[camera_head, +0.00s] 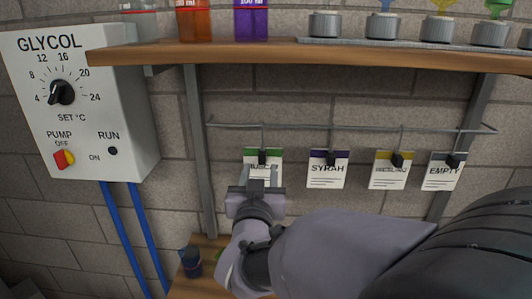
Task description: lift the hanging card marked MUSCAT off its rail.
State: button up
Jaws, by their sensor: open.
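The MUSCAT card (251,160) is white with a green top band and hangs leftmost from the rail (350,128) by a dark clip and a thin hanger. Its lettering is partly hidden, with only part of the word readable. My gripper (262,178) is open in front of the lower part of this card and covers some of it. I cannot tell whether the fingers touch the card.
To the right hang the SYRAH card (327,177), the RIESLING card (391,177) and the EMPTY card (441,178). A wooden shelf (300,51) with bottles and capped containers runs above. A GLYCOL control box (85,100) is on the left wall.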

aim_at(262, 160)
jog(key=w, duration=0.3)
jog(key=shift+d, duration=0.1)
jog(key=shift+w, duration=1.25)
jog(key=shift+b, duration=0.3)
jog(key=shift+w, duration=0.55)
grip_shut()
jog(key=shift+r, duration=0.1)
jog(key=shift+s+r+p, duration=0.1)
jog(key=shift+r+p, duration=0.65)
jog(key=shift+r, duration=1)
